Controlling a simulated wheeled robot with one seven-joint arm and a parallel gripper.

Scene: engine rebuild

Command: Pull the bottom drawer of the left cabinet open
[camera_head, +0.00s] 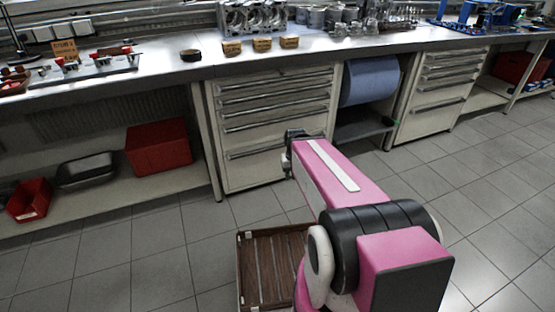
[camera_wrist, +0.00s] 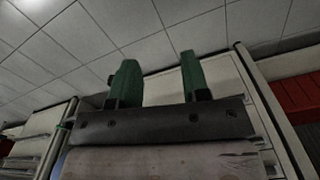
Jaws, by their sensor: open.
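The left cabinet (camera_head: 214,135) is pale with several stacked drawers under the steel bench. Its bottom drawer (camera_head: 247,174) is the tallest, looks shut, and has a bar handle (camera_head: 246,153) along its top. My gripper (camera_head: 293,141) is at the right part of this drawer front, near handle height; my pink arm hides the drawer's right end. In the wrist view, the two green fingers of my gripper (camera_wrist: 160,77) are apart with nothing seen between them. The pale drawer front (camera_wrist: 222,76) shows behind them. Whether they touch the handle cannot be told.
A wooden slatted crate (camera_head: 243,270) stands on the floor in front of the cabinet. A blue roll (camera_head: 370,80) hangs right of it, with another drawer cabinet (camera_head: 437,95) beyond. A red bin (camera_head: 158,146) sits on the left shelf. Floor left of the crate is clear.

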